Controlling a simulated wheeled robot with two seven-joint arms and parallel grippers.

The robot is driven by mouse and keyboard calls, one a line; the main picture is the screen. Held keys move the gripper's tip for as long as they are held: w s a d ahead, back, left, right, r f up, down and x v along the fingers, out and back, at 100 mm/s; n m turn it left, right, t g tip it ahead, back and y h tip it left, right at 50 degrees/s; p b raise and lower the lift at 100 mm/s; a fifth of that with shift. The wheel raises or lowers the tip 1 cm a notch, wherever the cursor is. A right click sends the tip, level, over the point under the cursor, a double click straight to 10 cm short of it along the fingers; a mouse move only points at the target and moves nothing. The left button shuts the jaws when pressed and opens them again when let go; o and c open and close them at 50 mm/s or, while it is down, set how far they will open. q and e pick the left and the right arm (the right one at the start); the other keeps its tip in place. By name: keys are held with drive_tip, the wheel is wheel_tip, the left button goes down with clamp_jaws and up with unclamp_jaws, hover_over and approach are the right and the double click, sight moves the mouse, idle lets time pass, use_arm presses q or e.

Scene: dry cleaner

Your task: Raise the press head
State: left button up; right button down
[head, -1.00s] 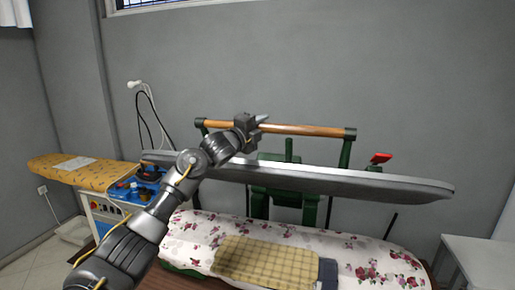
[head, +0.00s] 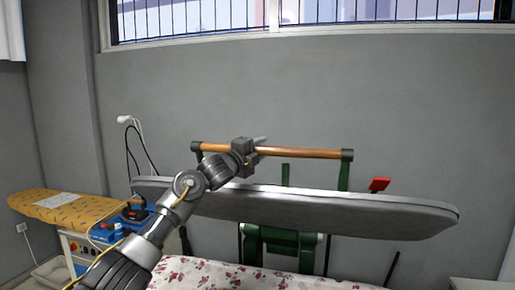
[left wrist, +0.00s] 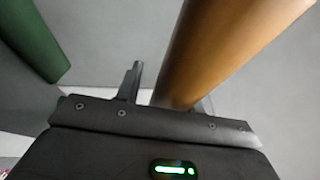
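The press head (head: 330,211) is a long grey padded board, held up apart from the flowered press bed (head: 215,273) below it. A wooden handle bar (head: 305,153) runs above it between green brackets. My left gripper (head: 257,148) is on the bar, left of its middle. In the left wrist view the wooden bar (left wrist: 225,45) passes between the fingers. One finger (left wrist: 132,80) shows left of the bar; the other is mostly hidden behind it. My right gripper is not in view.
A red-tipped lever (head: 379,184) stands right of the handle. Left is an ironing table (head: 75,207) with a blue iron stand (head: 108,232) and hanging cords. A grey wall with a barred window is behind. The space above the handle is clear.

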use_arm(q)
drive_tip(key=shift+o, duration=0.9)
drive_tip(key=shift+w+f, duration=0.1)
drive_tip(key=shift+w, duration=0.05)
drive_tip(key=shift+s+a+f+b, duration=0.2)
drive_tip(key=shift+s+b, duration=0.1)
drive_tip(key=shift+b, duration=0.2)
drive_tip(key=b+v, duration=0.5)
drive_tip(key=v, duration=0.5)
drive_tip(key=shift+r, duration=0.25)
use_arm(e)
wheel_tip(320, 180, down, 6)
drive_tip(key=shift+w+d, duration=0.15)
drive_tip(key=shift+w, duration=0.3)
use_arm(q)
drive_tip(key=shift+a, duration=0.1)
